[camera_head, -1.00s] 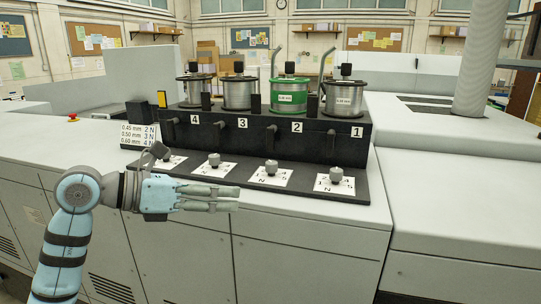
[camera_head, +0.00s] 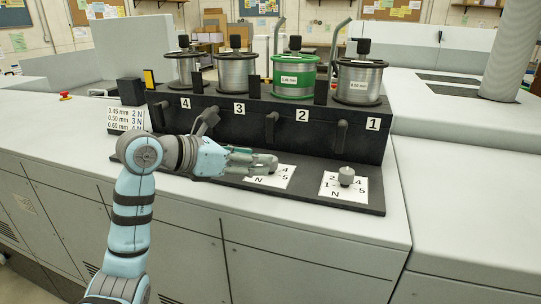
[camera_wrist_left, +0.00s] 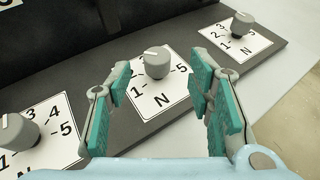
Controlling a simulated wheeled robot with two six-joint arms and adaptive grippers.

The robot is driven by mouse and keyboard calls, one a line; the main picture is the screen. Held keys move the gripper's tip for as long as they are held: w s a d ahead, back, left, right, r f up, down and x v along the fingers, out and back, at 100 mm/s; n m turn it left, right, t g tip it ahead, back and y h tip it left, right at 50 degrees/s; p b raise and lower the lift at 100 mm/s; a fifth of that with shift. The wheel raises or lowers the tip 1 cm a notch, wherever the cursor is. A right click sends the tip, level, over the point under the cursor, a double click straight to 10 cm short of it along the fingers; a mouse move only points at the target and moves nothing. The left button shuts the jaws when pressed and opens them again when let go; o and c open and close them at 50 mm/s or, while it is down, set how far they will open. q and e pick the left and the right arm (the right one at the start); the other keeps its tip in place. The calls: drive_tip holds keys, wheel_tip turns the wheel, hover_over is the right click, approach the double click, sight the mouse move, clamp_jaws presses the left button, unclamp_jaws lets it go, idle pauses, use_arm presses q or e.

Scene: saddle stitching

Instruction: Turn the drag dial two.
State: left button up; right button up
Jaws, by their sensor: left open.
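Drag dial two is a grey knob (camera_wrist_left: 157,63) on a white numbered card (camera_wrist_left: 160,98), standing between my open fingertips in the left wrist view. Its pale mark points up and to the left; the left finger hides part of the card's numbers. In the head view the card (camera_head: 283,178) shows below the label 2, and my fingers mostly cover the knob. My left gripper (camera_head: 262,160) is open and empty at this dial; it also shows in the left wrist view (camera_wrist_left: 163,95). I cannot tell whether a finger touches the knob. My right gripper is out of view.
Dial one (camera_head: 346,175) stands to the right, and another dial (camera_wrist_left: 15,132) to the left in the wrist view. Behind the dials is a black block (camera_head: 345,135) with levers and wire spools. A wire-size chart (camera_head: 126,119) stands at left.

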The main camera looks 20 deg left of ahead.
use_arm(q)
drive_tip(key=x, duration=0.6)
drive_tip(key=shift+w+a+f, duration=0.1)
drive_tip(key=shift+w+f, duration=0.05)
drive_tip(key=shift+w, duration=0.2)
drive_tip(key=shift+s, duration=0.2)
clamp_jaws()
drive_tip(key=shift+r+n+t+y+p, duration=0.3)
drive_tip(key=shift+n+y+p, duration=0.2)
drive_tip(key=shift+p, duration=0.3)
drive_tip(key=shift+f+n+y, duration=0.1)
drive_tip(key=shift+n+y, duration=0.2)
drive_tip(key=shift+y, duration=0.1)
drive_tip(key=shift+w+f, duration=0.1)
unclamp_jaws()
drive_tip(key=shift+t, duration=0.3)
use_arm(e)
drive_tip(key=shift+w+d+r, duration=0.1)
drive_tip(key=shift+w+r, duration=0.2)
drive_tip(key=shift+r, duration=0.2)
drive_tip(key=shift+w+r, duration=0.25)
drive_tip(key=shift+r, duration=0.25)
